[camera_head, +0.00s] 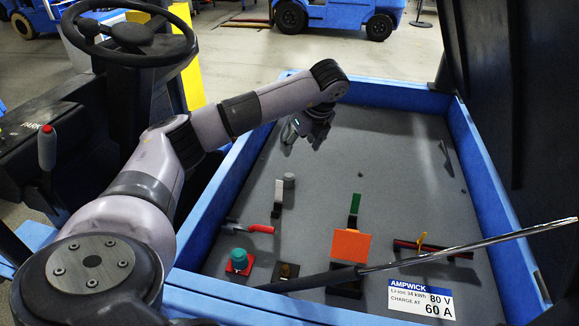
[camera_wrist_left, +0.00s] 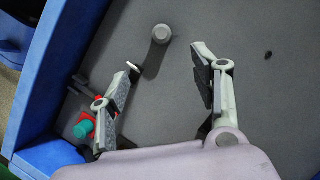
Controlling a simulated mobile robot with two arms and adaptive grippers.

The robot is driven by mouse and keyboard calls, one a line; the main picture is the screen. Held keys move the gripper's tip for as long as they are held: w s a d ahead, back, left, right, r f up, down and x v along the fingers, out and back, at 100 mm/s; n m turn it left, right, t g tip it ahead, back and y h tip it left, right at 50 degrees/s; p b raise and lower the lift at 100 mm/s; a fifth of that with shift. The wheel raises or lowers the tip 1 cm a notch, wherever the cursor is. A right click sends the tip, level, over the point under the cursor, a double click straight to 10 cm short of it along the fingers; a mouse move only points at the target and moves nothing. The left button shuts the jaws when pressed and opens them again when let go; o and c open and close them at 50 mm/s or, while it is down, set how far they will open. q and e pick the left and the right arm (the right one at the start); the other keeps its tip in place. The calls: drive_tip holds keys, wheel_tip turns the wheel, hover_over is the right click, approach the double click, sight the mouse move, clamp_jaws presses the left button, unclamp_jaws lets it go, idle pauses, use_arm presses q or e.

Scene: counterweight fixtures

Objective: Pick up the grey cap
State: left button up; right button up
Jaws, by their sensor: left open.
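A small grey cap (camera_head: 289,180) stands on the grey floor of the blue-walled bed, just right of a pale upright lever (camera_head: 278,194). In the left wrist view the cap (camera_wrist_left: 161,33) shows as a round grey top, ahead of my fingertips and between their lines. My left gripper (camera_head: 290,135) is beyond the cap in the head view, near the left wall. In the wrist view my left gripper (camera_wrist_left: 165,58) has its fingers spread, with nothing between them. My right gripper is not in view.
Near the cap are a red handle (camera_head: 256,228) and a teal knob (camera_head: 239,256) on a red base. An orange plate (camera_head: 350,245) and a green lever (camera_head: 354,203) stand further right. A metal rod (camera_head: 470,243) crosses the front. The bed's far middle is mostly clear.

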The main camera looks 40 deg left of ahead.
use_arm(q)
drive_tip(key=b, duration=0.8)
approach(289, 176)
drive_tip(key=x, duration=0.5)
drive_tip(key=shift+w+a, duration=0.1)
drive_tip(key=shift+a, duration=0.05)
drive_tip(key=b+x, duration=0.1)
drive_tip(key=x, duration=0.1)
drive_tip(key=b+x, duration=0.2)
drive_tip(key=shift+f, duration=0.45)
drive_tip(key=shift+a+f, duration=0.15)
drive_tip(key=shift+f, duration=0.15)
drive_tip(key=shift+r, duration=0.1)
drive_tip(key=c, duration=0.8)
